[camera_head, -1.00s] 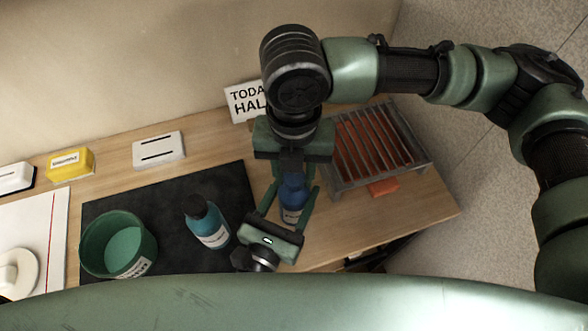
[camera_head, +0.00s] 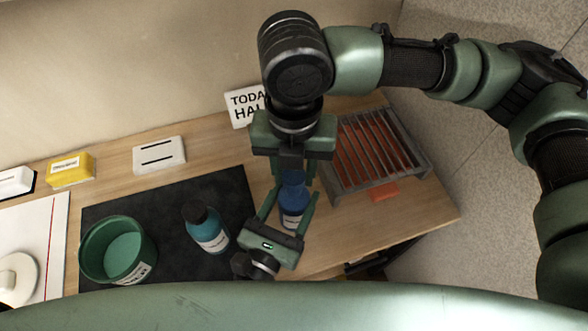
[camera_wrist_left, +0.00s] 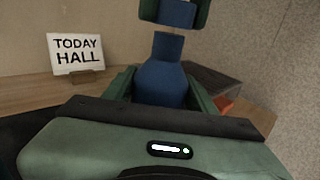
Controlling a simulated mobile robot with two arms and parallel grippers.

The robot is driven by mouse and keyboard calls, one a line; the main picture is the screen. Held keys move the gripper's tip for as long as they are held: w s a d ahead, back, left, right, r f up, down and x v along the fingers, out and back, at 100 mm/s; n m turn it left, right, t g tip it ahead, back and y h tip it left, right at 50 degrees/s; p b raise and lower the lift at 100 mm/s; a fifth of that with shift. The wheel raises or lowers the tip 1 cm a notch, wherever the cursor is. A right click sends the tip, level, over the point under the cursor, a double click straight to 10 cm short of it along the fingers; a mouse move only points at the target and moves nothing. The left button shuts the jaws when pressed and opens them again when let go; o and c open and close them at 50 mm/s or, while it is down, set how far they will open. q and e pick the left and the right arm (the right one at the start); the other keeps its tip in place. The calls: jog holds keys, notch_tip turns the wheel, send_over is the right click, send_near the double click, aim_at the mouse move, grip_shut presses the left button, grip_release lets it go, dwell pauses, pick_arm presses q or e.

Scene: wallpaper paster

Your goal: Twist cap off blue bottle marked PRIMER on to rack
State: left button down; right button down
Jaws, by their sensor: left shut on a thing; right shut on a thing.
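The blue bottle (camera_head: 293,202) stands upright on the bench between the fingers of my left gripper (camera_head: 292,205), which is shut around its body. In the left wrist view the bottle (camera_wrist_left: 160,82) shows its shoulder and narrow neck. My right gripper (camera_head: 292,163) points down above the bottle from the top. The label's words are too small to read.
A teal bottle with a dark cap (camera_head: 206,228) and a green tub (camera_head: 92,240) stand on the black mat (camera_head: 170,200) to the left. A "TODAY HALL" sign (camera_head: 243,105) stands behind. An orange-red block (camera_head: 385,192) lies by the rack's front. Bare bench lies right of the bottle.

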aim_at(294, 175)
jog(key=shift+r, duration=2)
pick_arm(q)
jog(key=shift+c, duration=2.1)
grip_release()
jog(key=shift+s+a, duration=0.2)
jog(key=shift+s, duration=0.3)
pick_arm(e)
jog(key=shift+f, duration=0.2)
notch_tip(294, 175, down, 2)
jog(key=b, duration=0.2)
jog(key=shift+f+b, duration=0.2)
jog(key=shift+b, duration=0.2)
pick_arm(q)
jog(key=v, duration=1.1)
pick_arm(e)
jog(key=shift+f, duration=0.15)
